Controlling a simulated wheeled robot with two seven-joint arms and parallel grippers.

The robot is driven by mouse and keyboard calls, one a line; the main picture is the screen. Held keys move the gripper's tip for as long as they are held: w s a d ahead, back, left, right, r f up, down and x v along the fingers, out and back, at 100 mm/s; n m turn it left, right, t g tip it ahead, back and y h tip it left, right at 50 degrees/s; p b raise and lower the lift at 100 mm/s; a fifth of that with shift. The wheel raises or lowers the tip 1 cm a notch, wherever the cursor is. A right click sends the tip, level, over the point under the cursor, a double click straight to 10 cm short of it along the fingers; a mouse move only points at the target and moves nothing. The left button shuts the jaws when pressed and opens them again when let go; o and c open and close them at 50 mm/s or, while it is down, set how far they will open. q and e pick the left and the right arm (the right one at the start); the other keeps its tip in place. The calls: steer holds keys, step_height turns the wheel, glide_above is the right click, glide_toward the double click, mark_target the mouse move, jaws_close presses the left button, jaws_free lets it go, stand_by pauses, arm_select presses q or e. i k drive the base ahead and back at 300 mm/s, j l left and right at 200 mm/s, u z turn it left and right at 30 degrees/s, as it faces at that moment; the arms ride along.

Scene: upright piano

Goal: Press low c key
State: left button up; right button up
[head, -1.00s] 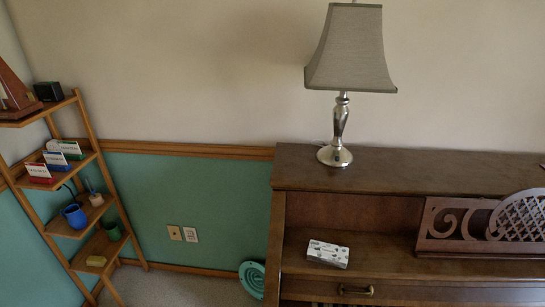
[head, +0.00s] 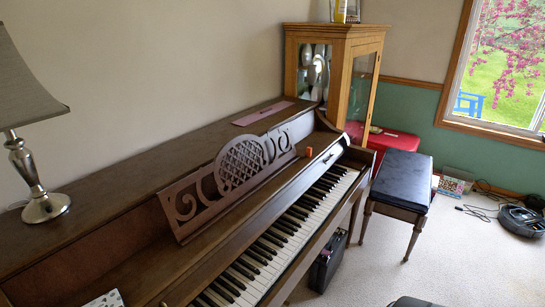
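The brown upright piano (head: 125,190) fills the left and middle of the head view. Its keyboard (head: 280,231) is uncovered and runs from the bottom edge up toward the far right end. The near end of the keys is cut off by the bottom of the picture, so the low keys there are only partly in view or hidden. Neither of my grippers is in view.
A lamp (head: 45,205) and a patterned box (head: 105,299) are on the piano at left. A carved music stand (head: 225,178) rises behind the keys. A black bench (head: 402,180) stands by the far end. Carpet (head: 440,255) at right is mostly clear.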

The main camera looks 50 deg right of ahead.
mark_target(261, 288)
steer(key=z, duration=1.55)
